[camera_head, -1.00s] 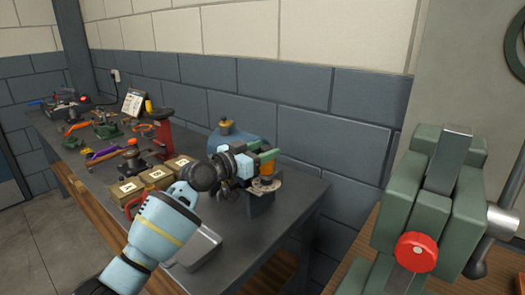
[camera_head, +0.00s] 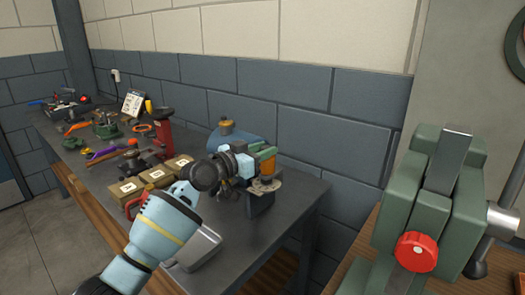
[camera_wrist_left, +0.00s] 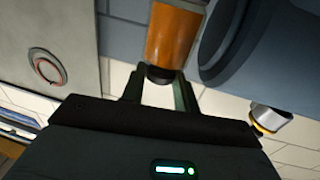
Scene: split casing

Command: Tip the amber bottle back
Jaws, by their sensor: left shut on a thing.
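The amber bottle (camera_head: 268,168) is at the right end of the workbench, just above a dark block with a pale top plate. My left gripper (camera_head: 265,153) is shut on its dark cap end. In the left wrist view the orange body of the amber bottle (camera_wrist_left: 174,35) shows with its dark cap between the two fingers of the left gripper (camera_wrist_left: 160,82). My right gripper is in neither view.
A blue container (camera_head: 240,139) stands close behind the bottle, against the wall. Several cardboard boxes (camera_head: 156,176) and a red stand (camera_head: 163,130) are further left on the bench (camera_head: 222,197). A green vise (camera_head: 432,200) stands at right, beyond a gap.

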